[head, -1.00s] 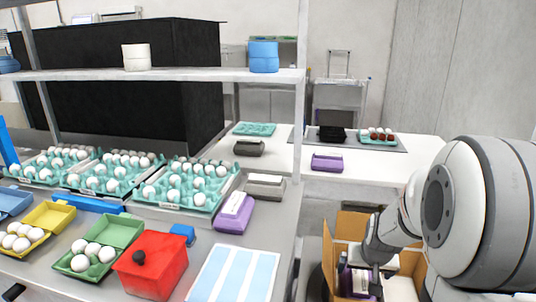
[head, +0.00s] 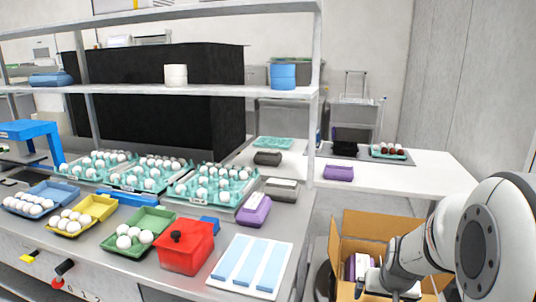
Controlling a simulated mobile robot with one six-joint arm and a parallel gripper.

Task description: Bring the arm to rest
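My arm comes in from the right edge of the head view. Its wrist end, with my gripper (head: 378,284), points down over an open cardboard box (head: 362,226) at the lower right. The fingertips are hard to make out against the box, so I cannot tell whether they are open or shut. Inside the box, beside the gripper, are purple and white egg cartons (head: 357,266), partly hidden by the arm.
The steel counter at left holds teal egg trays (head: 216,198), a green carton (head: 153,220) with eggs, a red box (head: 186,250) and a striped white-and-blue sheet (head: 248,262). A shelf (head: 215,91) spans above. A white table (head: 430,177) stands behind the cardboard box.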

